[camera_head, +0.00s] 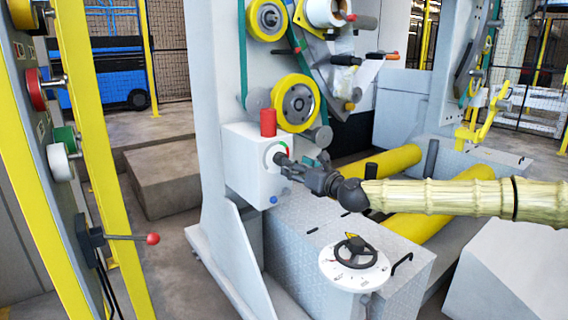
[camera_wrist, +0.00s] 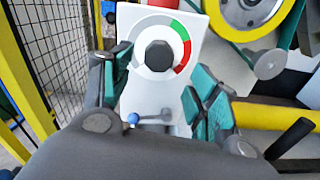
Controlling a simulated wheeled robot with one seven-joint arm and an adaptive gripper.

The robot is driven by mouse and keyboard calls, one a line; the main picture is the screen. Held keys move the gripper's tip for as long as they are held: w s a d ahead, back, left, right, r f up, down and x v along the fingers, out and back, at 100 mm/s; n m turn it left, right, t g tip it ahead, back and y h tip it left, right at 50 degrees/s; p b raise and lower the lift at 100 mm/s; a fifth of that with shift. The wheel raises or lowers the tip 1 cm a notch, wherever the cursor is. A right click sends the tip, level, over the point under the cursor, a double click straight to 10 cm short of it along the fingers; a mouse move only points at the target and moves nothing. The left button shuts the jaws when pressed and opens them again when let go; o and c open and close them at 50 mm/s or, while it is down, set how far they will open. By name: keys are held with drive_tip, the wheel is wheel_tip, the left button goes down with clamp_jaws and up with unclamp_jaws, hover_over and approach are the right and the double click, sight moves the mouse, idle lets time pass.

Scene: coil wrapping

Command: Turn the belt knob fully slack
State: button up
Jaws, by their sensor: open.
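The black, many-sided belt knob (camera_wrist: 158,56) sits in a round dial on the front of a white box (camera_head: 242,172). The dial's ring (camera_wrist: 180,30) has grey, green and red arcs. No pointer on the knob can be made out. My gripper (camera_wrist: 160,70) is open, with its teal-padded fingers to the left and right of the knob in the wrist view. In the head view my gripper (camera_head: 288,164) is at the box front and partly hides the dial and knob.
A small blue-tipped lever (camera_wrist: 134,118) is below the dial. A red cylinder (camera_head: 268,122) stands on the box. Yellow-rimmed wheels (camera_head: 297,102) are above it. A black handwheel (camera_head: 355,250) is below my arm. A control post with a red-ball lever (camera_head: 152,239) stands left.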

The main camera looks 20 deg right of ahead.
sight(280, 158)
drive_tip(key=shift+b+x, duration=0.45)
drive_tip(key=shift+x, duration=3.1)
drive_tip(key=shift+f, duration=0.1)
drive_tip(key=shift+c, duration=0.4)
drive_tip(key=c, duration=0.9)
